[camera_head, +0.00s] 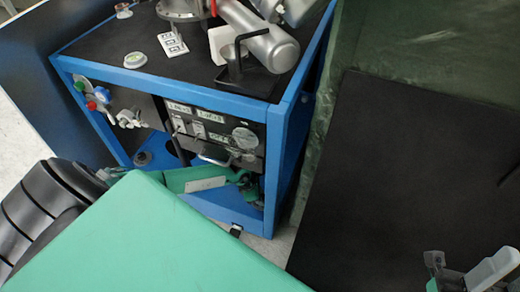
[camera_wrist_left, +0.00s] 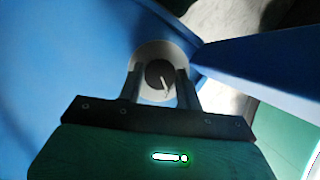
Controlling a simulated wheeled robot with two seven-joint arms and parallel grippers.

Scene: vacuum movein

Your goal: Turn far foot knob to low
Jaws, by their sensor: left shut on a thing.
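A round dark knob (camera_wrist_left: 160,75) with a pale pointer line sits on a pale disc in the left wrist view. The pointer is tilted, and no low marking is legible. The two dark fingers of my left gripper (camera_wrist_left: 159,83) lie on either side of the knob, shut on it. In the head view I cannot make out this knob or those fingertips clearly. My right gripper (camera_head: 466,266) is at the lower right of the head view, its pale fingers apart and empty, away from the cart.
A blue-framed cart (camera_head: 278,128) carries vacuum parts on its black top (camera_head: 105,48) and a control panel (camera_head: 210,130) on its front. Blue surfaces (camera_wrist_left: 262,62) lie close around my left gripper. A dark flat panel (camera_head: 400,170) fills the right side.

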